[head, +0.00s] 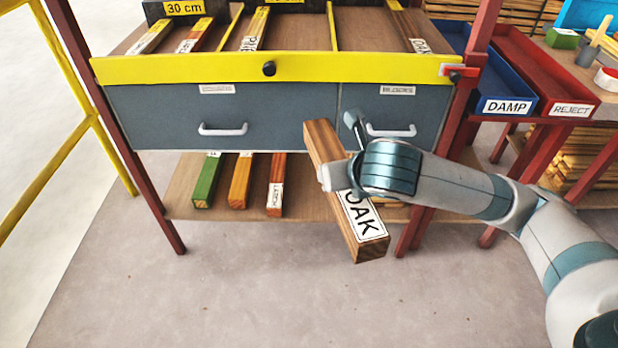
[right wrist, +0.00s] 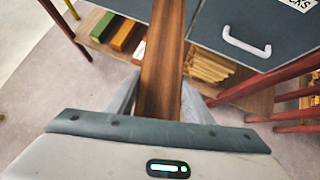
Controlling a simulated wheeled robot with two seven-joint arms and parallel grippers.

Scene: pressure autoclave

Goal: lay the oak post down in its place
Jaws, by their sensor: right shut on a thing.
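The oak post (head: 370,250) is a long brown square beam with a white OAK label near its front end. My right gripper (head: 343,152) is shut around its middle and holds it in the air, slanted, in front of the grey drawers. In the right wrist view the post (right wrist: 163,60) runs away from between the fingers. On the rack top (head: 292,40), yellow strips divide lanes with labelled posts. A brown post with an OAK label (head: 420,46) lies in the rightmost lane. My left gripper is not in view.
A yellow rail (head: 270,68) edges the rack front, with a red clamp-like part (head: 458,70) at its right end. Drawer handles (head: 222,130) stick out. The lower shelf (head: 180,178) holds green, orange and red posts. DAMP (head: 508,106) and REJECT (head: 572,109) trays stand right.

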